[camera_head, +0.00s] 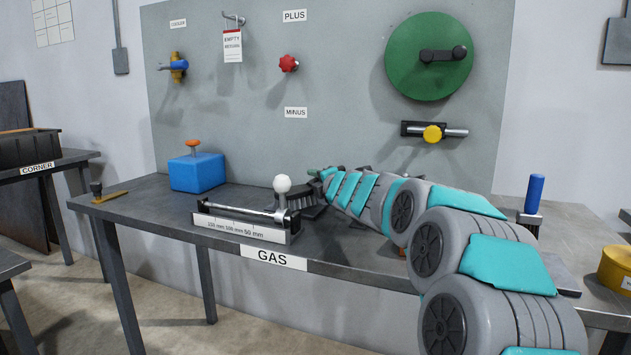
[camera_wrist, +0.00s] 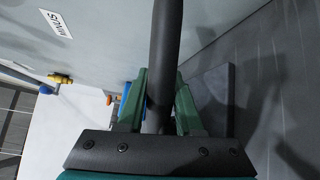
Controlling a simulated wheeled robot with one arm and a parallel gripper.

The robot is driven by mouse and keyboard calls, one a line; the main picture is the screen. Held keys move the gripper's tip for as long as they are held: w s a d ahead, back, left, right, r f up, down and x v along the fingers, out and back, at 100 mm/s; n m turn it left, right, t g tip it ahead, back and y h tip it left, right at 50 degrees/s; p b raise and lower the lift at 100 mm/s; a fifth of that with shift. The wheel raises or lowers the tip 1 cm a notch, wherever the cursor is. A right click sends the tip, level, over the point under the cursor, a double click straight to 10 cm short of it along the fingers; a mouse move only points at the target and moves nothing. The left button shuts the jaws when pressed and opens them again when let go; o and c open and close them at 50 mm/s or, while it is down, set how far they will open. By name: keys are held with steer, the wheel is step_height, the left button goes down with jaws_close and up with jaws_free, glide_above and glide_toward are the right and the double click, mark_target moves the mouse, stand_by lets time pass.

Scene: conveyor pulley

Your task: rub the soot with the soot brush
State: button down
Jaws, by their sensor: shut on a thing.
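My gripper (camera_head: 316,174) reaches over the table behind the slider gauge. In the wrist view, its green fingers (camera_wrist: 159,100) are shut on a thick dark round handle (camera_wrist: 166,50). The handle runs up out of that picture, and I cannot see bristles on it, so I cannot confirm it is the soot brush. A blue-handled brush (camera_head: 534,195) stands upright on the right part of the table, apart from my gripper. I cannot make out any soot for certain. Dark patches on the surface in the wrist view may be shadow.
The grey table (camera_head: 150,208) carries a blue box (camera_head: 197,172) with an orange knob and a slider gauge (camera_head: 243,228) with a white knob. A panel (camera_head: 340,80) behind holds a green disc (camera_head: 428,75), a red knob (camera_head: 288,63) and a yellow-knobbed bar (camera_head: 432,134).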

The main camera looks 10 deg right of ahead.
steer(key=shift+f+b, duration=1)
stand_by(0.6)
steer(key=shift+w+d+r, duration=0.1)
